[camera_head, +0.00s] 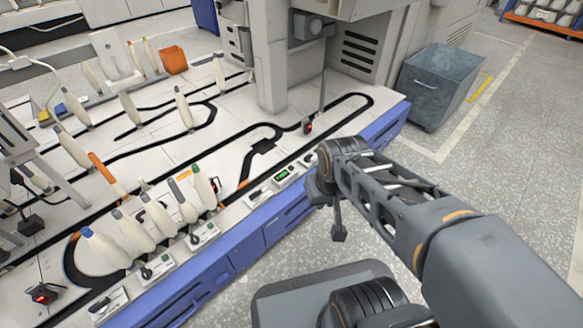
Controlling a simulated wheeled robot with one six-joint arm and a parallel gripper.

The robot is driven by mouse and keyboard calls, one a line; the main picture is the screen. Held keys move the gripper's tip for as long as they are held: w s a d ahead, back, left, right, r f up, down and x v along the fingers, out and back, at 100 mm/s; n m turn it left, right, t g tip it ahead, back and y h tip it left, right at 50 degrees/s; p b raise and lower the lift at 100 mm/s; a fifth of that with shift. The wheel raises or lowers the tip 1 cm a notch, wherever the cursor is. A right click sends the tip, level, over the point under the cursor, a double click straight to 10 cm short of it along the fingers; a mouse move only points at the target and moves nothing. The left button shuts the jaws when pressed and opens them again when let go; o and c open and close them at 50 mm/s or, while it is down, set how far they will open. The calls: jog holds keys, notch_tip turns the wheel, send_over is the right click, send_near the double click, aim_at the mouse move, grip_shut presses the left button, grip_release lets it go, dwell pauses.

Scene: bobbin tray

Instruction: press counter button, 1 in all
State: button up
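A small pale box with a green lit display (285,175), which looks like the counter, sits near the front edge of the white table. Its button is too small to make out. My gripper (338,233) points down to the right of the box, past the table's blue front and over the floor. It is apart from the box. The fingertips appear as one small dark shape, so I cannot tell whether they are open or shut. I see nothing held. My wrist hides a little of the table edge beside the box.
Several pale bobbins (184,107) stand along black track loops on the table (160,90). Small control boxes (204,234) line its front edge. A white machine column (272,60) rises behind the counter. A grey bin (437,85) stands at right; the floor is otherwise mostly clear.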

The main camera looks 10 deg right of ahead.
grip_shut()
dwell(1.2)
jog(key=p+v, duration=0.2)
jog(key=w+p+v, duration=0.1)
jog(key=p+v, duration=0.2)
jog(key=shift+w, duration=0.1)
